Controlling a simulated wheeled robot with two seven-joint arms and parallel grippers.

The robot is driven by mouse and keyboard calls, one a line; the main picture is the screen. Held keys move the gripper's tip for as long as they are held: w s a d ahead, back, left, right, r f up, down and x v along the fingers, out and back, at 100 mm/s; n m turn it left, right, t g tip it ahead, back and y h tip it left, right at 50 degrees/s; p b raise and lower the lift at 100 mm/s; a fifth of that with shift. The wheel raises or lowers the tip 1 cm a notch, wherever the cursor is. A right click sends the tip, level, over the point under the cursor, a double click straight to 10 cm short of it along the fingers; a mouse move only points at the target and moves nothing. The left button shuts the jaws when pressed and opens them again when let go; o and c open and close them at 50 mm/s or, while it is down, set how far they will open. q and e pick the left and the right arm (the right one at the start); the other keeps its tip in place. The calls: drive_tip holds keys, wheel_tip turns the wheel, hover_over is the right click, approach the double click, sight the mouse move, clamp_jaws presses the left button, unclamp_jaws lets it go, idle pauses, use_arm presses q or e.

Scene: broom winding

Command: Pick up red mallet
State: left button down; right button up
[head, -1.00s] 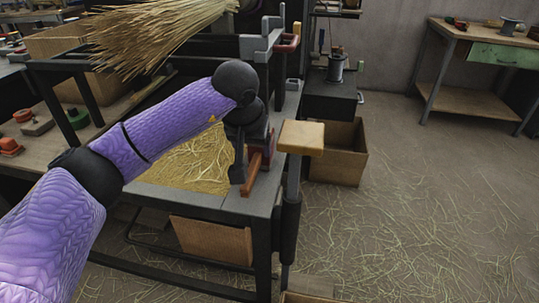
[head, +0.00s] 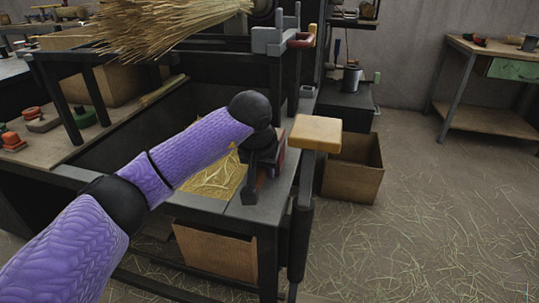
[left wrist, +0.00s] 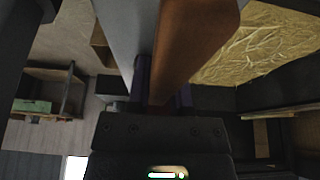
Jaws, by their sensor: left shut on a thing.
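My left gripper (head: 254,182) is at the front right corner of the dark workbench, below my purple arm. It is shut on the red mallet (head: 279,163), whose dark red part shows just right of the jaws. Much of the mallet is hidden behind the gripper and wrist. I cannot tell whether the mallet still touches the bench. My right gripper is not in view.
A straw-filled recess (head: 216,178) lies left of the gripper. A post with a yellow-tan padded top (head: 317,132) stands close on the right. A large straw broom (head: 165,25) is above at the back. A cardboard box (head: 353,170) sits on the straw-strewn floor.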

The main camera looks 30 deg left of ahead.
use_arm(q)
drive_tip(key=shift+r, duration=0.1)
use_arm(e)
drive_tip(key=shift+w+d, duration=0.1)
use_arm(q)
drive_tip(key=shift+r+p, duration=0.3)
drive_tip(key=shift+r, duration=0.05)
drive_tip(key=r+p, duration=0.3)
drive_tip(key=shift+s+r, duration=0.2)
drive_tip(key=shift+s, duration=0.05)
drive_tip(key=s+d+p, duration=0.2)
drive_tip(key=s, duration=0.6)
drive_tip(key=s+d+p, duration=0.2)
drive_tip(key=s+p, duration=0.1)
drive_tip(key=s, duration=0.6)
drive_tip(key=shift+d+f+p, duration=0.25)
drive_tip(key=shift+f+p, duration=0.1)
drive_tip(key=shift+f, duration=0.05)
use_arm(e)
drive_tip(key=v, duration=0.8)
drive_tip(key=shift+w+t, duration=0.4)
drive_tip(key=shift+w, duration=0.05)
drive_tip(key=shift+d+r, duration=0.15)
use_arm(q)
drive_tip(key=c, duration=1.1)
unclamp_jaws()
drive_tip(key=shift+c, duration=0.2)
clamp_jaws()
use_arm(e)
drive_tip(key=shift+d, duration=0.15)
